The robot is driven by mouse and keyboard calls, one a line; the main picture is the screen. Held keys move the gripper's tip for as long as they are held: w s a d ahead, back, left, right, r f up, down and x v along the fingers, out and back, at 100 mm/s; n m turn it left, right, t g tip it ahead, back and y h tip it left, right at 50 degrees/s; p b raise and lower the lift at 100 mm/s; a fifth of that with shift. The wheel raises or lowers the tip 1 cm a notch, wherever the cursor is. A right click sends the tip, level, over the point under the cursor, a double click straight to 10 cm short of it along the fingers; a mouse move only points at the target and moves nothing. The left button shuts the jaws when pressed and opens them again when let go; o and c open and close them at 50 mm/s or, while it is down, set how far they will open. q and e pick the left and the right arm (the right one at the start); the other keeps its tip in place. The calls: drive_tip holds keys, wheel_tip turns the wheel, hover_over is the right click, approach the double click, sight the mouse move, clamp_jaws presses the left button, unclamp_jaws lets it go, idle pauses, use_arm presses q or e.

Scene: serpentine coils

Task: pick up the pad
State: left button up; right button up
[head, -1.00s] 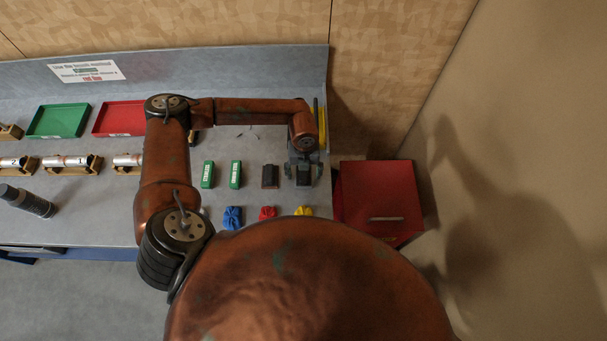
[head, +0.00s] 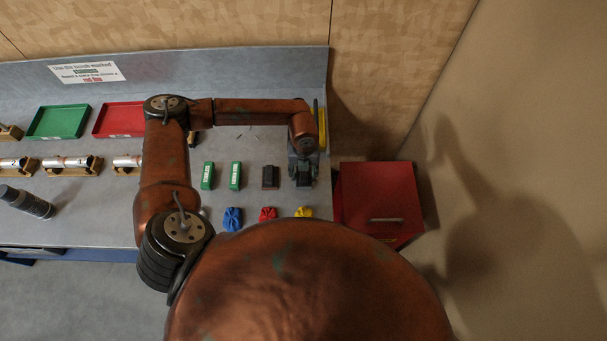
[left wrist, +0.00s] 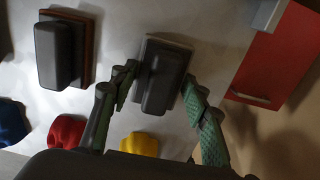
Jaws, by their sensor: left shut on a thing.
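The pad (left wrist: 161,78) is a dark block with a rounded grip on a grey, pale-edged base. It shows in the left wrist view between the fingers of my left gripper (left wrist: 157,80). In the head view my left gripper (head: 304,174) points down at the right end of the bench and mostly hides the pad. Whether the base is clear of the bench cannot be told. My right gripper is not in view.
A similar dark block on a brown base (left wrist: 64,50) stands just left of the pad. Two green blocks (head: 235,175) are further left. Blue, red and yellow (head: 303,212) pieces lie nearer me. A red cabinet (head: 380,195) stands right of the bench.

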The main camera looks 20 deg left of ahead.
use_arm(q)
drive_tip(key=shift+r, duration=0.35)
drive_tip(key=s+a+r+b, duration=0.3)
drive_tip(key=s+r, duration=0.9)
drive_tip(key=s, duration=0.1)
drive_tip(key=shift+s+a, duration=0.25)
drive_tip(key=shift+a, duration=0.15)
drive_tip(key=o, duration=0.6)
drive_tip(key=c, duration=0.4)
